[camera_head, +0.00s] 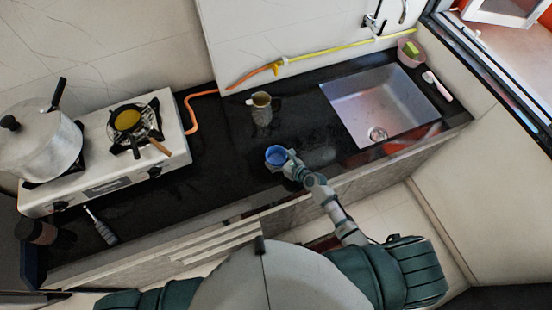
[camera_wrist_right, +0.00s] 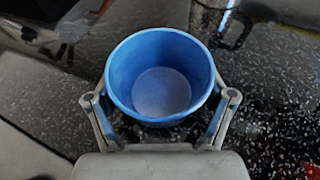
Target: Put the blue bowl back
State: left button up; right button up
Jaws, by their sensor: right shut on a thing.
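The blue bowl (camera_head: 277,154) is small and round and is over the dark counter near its front edge, left of the sink. In the right wrist view the bowl (camera_wrist_right: 160,78) is upright and its inside looks empty. My right gripper (camera_head: 288,164) is shut on the bowl, with one finger on each side of it in the right wrist view (camera_wrist_right: 160,115). I cannot tell whether the bowl touches the counter. My left gripper is not in view; only part of my left arm shows at the bottom.
A cup-like pot (camera_head: 261,108) stands behind the bowl. The sink (camera_head: 375,100) is to the right, with a pink bowl (camera_head: 409,56) at its far corner. Counter left of the bowl is clear.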

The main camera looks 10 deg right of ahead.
jog(key=shift+f, duration=0.1)
jog(key=o, duration=1)
jog(key=shift+s+a, duration=0.1)
jog(key=shift+a, duration=0.05)
jog(key=shift+o, duration=0.6)
jog(key=shift+a, duration=0.1)
jog(key=shift+r, duration=0.25)
jog(key=p+v, duration=0.1)
jog(key=v, duration=1.1)
jog(key=shift+f, duration=0.1)
